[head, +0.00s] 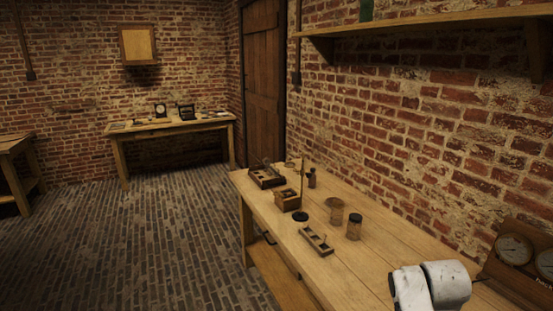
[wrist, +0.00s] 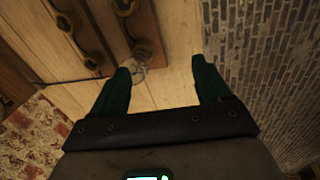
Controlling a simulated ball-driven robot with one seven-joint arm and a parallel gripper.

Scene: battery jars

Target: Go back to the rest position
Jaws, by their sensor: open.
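My gripper (wrist: 162,65) shows in the wrist view with its two green fingers apart and nothing held between them. A clear round glass piece (wrist: 138,72) shows beside the tip of the left finger; I cannot tell if they touch. In the head view my white arm part (head: 430,287) is at the bottom right over the workbench (head: 375,275), and the fingers are not seen there. On the bench stand an open glass jar (head: 335,212) and a jar with a dark lid (head: 354,227). A wooden holder (head: 316,239) lies in front of them.
A black disc (head: 301,217), a small wooden box (head: 288,200) and a wooden instrument (head: 266,177) sit farther along the bench. A dial panel (head: 525,258) stands at right against the brick wall. A shelf (head: 430,25) hangs above. Floor (head: 180,250) left of the bench is clear.

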